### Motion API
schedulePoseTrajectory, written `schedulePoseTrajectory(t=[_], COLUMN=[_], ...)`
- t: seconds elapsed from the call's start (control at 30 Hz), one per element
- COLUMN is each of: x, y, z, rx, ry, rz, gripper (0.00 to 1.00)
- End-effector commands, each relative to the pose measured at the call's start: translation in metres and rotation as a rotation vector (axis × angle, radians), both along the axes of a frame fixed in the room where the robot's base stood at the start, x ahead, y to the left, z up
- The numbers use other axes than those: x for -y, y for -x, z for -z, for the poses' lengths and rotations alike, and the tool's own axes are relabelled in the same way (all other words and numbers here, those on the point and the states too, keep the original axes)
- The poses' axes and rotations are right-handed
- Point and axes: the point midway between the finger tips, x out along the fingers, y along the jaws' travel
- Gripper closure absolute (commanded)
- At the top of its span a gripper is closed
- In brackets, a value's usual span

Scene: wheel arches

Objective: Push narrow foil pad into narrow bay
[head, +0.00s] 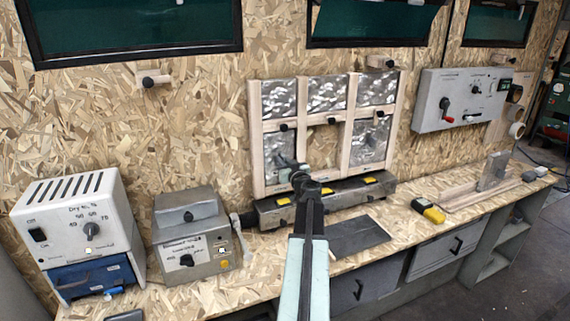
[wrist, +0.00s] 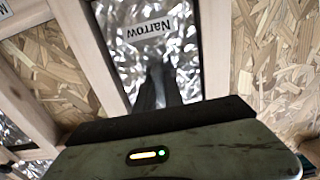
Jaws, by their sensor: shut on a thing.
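The narrow foil pad (head: 271,148) is at the lower left bay of the wooden frame (head: 257,162). In the wrist view the silver pad (wrist: 129,65) bears an upside-down "Narrow" label and lies between two wooden bars (wrist: 213,55). I cannot tell how deep it sits. My gripper (head: 288,165) is in front of the pad's lower part. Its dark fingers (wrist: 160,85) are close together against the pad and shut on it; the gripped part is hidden. The lower middle bay (head: 323,142) shows bare board, and foil fills the other bays.
Dark turn knobs (head: 283,127) sit on the frame. A long grey box (head: 268,214) with yellow labels lies under it. A grey device (head: 190,240) and a white device (head: 75,215) stand left. A dark mat (head: 350,237) and a yellow-black meter (head: 428,211) lie right.

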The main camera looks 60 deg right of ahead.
Motion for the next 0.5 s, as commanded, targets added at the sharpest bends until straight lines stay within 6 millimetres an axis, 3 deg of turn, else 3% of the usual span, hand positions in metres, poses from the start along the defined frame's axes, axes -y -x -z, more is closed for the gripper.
schedulePoseTrajectory(t=[0.5], x=[0.0044], y=[0.0054], z=[0.0], rx=[0.0], ry=[0.0], rz=[0.008], gripper=[1.0])
